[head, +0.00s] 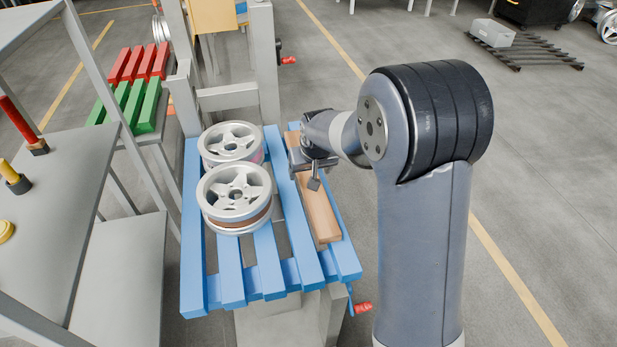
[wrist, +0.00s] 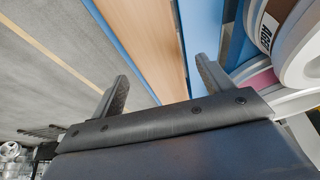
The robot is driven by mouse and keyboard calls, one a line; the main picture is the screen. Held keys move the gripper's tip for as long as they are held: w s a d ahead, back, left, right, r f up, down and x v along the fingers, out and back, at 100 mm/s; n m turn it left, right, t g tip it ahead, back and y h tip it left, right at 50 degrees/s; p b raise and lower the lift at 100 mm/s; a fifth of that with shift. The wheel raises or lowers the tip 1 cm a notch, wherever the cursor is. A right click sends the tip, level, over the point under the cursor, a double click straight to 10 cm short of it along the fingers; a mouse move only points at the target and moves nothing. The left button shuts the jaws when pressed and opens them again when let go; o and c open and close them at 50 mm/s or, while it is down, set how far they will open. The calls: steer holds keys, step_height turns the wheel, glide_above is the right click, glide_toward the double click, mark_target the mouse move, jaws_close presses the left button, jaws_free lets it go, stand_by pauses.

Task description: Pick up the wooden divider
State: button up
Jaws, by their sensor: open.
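The wooden divider (head: 321,212) is a long light-brown plank lying along the right side of the blue slatted rack. My gripper (head: 308,172) is above it, near its middle, and hides part of it. In the wrist view the divider (wrist: 148,35) runs between the two spread fingers of my gripper (wrist: 162,88). The gripper is open and holds nothing. Whether the fingers touch the divider, I cannot tell.
Silver wheels (head: 235,192) sit on the blue rack (head: 262,262) left of the divider. Red blocks (head: 138,63) and green blocks (head: 132,100) lie on a stand at the back left. A grey table (head: 62,200) is at the left.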

mark_target(309, 176)
steer(key=shift+x, duration=1.4)
steer(key=c, duration=1.3)
steer(key=shift+o, duration=0.2)
step_height(309, 176, up, 10)
